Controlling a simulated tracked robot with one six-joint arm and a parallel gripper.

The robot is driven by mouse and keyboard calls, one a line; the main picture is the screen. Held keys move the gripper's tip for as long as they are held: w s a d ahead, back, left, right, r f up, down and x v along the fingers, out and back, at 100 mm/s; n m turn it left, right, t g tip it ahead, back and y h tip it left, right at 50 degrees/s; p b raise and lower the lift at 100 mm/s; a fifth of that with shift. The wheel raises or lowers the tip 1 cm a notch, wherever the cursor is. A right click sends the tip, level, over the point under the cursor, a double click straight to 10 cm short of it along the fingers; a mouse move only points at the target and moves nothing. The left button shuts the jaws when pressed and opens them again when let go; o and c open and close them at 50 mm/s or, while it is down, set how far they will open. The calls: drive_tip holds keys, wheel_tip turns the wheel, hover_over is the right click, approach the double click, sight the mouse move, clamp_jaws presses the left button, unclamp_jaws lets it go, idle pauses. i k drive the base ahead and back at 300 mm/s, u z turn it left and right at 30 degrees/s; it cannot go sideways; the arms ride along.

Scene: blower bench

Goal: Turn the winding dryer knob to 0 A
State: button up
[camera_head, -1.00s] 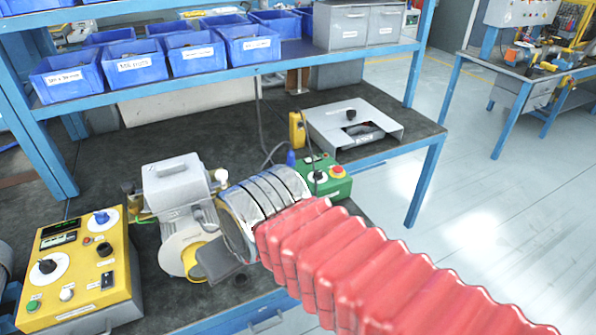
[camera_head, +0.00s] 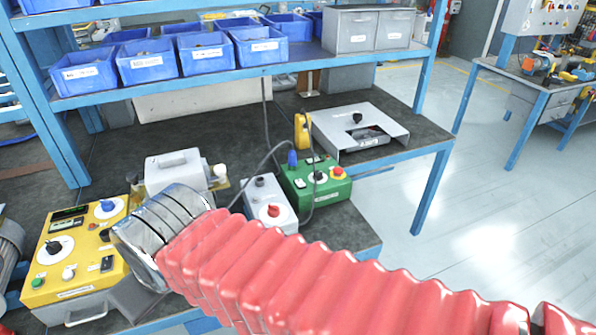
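No label that I can read says which control is the winding dryer knob. The yellow control box (camera_head: 92,268) at the left has a black knob (camera_head: 53,248) on a white dial and a blue knob (camera_head: 107,205). The green box (camera_head: 322,188) has a dark knob on a white dial and a red button. A grey box (camera_head: 283,213) beside it has a red knob (camera_head: 273,210). My arm, in a red ribbed sleeve with a silver cuff, reaches to the yellow box's right edge.
A light grey machine (camera_head: 172,168) stands behind the cuff, partly hidden. A yellow tool (camera_head: 301,132) and a grey stand (camera_head: 385,116) are at the bench's right. Blue bins (camera_head: 147,63) line the shelf above. A dark cable hangs behind the green box.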

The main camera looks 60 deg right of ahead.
sight(318, 174)
drive_tip(key=u, duration=0.9)
drive_tip(key=k, duration=1.3)
drive_tip(key=z, duration=1.1)
drive_tip(key=i, duration=0.9)
